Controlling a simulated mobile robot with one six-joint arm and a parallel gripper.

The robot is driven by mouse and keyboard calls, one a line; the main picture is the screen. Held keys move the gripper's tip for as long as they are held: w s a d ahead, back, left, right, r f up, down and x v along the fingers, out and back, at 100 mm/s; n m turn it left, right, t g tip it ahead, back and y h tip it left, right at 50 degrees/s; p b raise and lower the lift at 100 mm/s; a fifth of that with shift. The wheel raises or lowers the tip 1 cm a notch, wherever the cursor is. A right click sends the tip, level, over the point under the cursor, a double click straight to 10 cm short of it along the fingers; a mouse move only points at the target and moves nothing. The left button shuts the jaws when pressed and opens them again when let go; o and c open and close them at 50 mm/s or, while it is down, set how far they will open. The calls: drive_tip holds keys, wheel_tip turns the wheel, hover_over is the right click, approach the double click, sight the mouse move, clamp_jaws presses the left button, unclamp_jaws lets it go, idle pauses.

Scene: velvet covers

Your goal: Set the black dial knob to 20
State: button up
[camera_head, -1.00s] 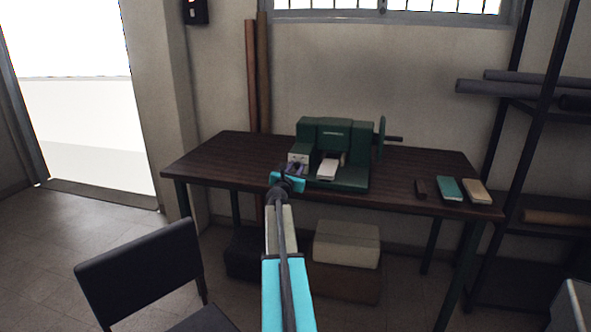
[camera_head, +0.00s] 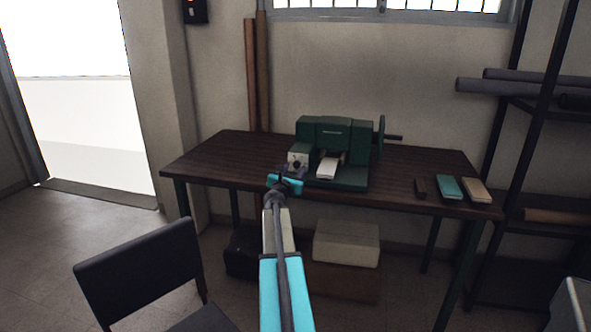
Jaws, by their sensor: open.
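The black dial knob (camera_head: 297,164) sits on the pale front plate (camera_head: 293,157) at the left of a green machine (camera_head: 336,133) on the dark wooden table. The knob is small here, and I cannot read its setting or any scale marks. My gripper (camera_head: 291,172) is open, just in front of and slightly below the knob, and partly covers the lower part of the plate. I cannot tell whether the fingers touch the knob.
A pale block (camera_head: 328,167) lies at the machine's front, and a handwheel (camera_head: 381,138) is on its right. A teal book (camera_head: 450,187), a tan book (camera_head: 476,190) and a small brown item (camera_head: 420,188) lie at the table's right. A black chair (camera_head: 140,272) stands front left.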

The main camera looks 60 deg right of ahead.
drive_tip(key=v, duration=1.1)
drive_tip(key=shift+b, duration=0.35)
drive_tip(key=shift+s+a, duration=0.1)
drive_tip(key=shift+s, duration=0.1)
idle(0.3)
